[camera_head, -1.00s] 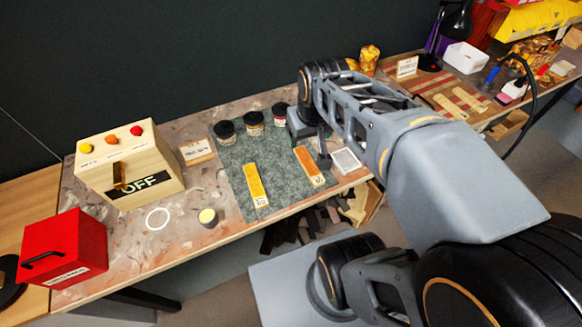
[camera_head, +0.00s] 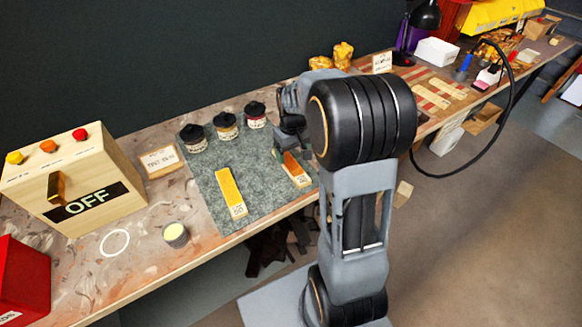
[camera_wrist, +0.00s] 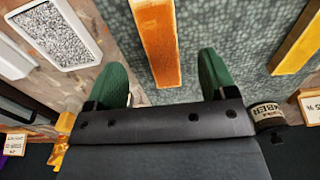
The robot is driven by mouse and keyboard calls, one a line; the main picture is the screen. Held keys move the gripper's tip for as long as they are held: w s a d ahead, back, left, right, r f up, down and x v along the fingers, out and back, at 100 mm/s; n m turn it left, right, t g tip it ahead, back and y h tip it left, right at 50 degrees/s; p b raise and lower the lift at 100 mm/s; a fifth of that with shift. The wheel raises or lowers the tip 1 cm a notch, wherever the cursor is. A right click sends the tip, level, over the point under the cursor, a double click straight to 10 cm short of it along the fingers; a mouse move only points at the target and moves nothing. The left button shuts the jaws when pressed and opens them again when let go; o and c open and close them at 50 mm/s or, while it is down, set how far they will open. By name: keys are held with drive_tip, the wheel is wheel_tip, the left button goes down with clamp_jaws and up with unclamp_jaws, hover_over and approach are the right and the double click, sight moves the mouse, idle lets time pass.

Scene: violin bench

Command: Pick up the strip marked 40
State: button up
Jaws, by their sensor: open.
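Two strips lie on the grey-green mat (camera_head: 215,177). The orange strip (camera_head: 294,164) is at the right and the yellow strip (camera_head: 229,188) is left of it. Each has a pale label at its near end, with numbers too small to read surely. My gripper (camera_head: 290,140) is at the far end of the orange strip and partly hides it. In the wrist view, my gripper's green fingertips (camera_wrist: 161,80) are apart and empty. The orange strip (camera_wrist: 157,40) lies ahead, in line with the gap between them. The yellow strip (camera_wrist: 299,40) is at the right there.
Several dark-lidded jars (camera_head: 226,127) stand at the mat's back edge. A wooden box marked OFF (camera_head: 110,165) and a small pot (camera_head: 176,234) are left. A white tray of grey grains (camera_wrist: 57,32) shows in the wrist view. The bench's front edge is close to the strips.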

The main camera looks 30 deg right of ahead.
sight(293, 167)
drive_tip(key=shift+d+f+b, duration=0.1)
drive_tip(key=shift+f+b, duration=0.25)
drive_tip(key=shift+f, duration=2.9)
drive_tip(key=shift+c, duration=0.4)
drive_tip(key=c, duration=0.9)
drive_tip(key=shift+c, duration=0.3)
drive_tip(key=shift+r, duration=0.15)
